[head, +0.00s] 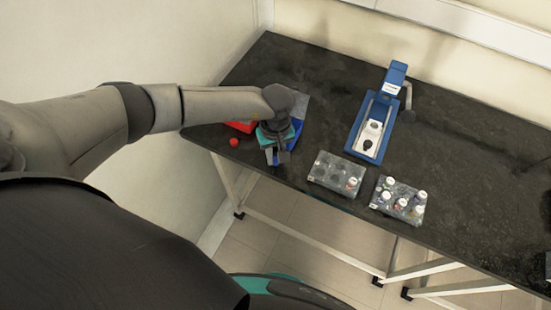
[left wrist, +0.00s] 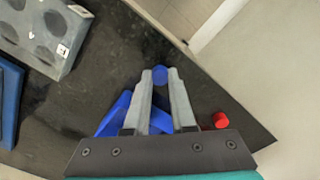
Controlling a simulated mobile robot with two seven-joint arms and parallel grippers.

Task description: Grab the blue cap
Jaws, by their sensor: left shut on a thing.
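The blue cap (left wrist: 160,76) is a small round piece between the tips of my left gripper (left wrist: 160,80) in the left wrist view. The fingers are shut on it. In the head view my left gripper (head: 279,156) points down over the left part of the dark table, near its front edge; the cap cannot be made out there. A red cap (head: 234,142) lies apart on the table, left of the gripper, and also shows in the left wrist view (left wrist: 221,120). My right gripper is not in view.
A red tray (head: 240,126) and a blue tray (head: 297,131) are partly hidden by my left arm. A rack with one vial (head: 322,178), a rack with several vials (head: 383,205) and a blue device (head: 357,142) stand to the right. The table's right part is mostly clear.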

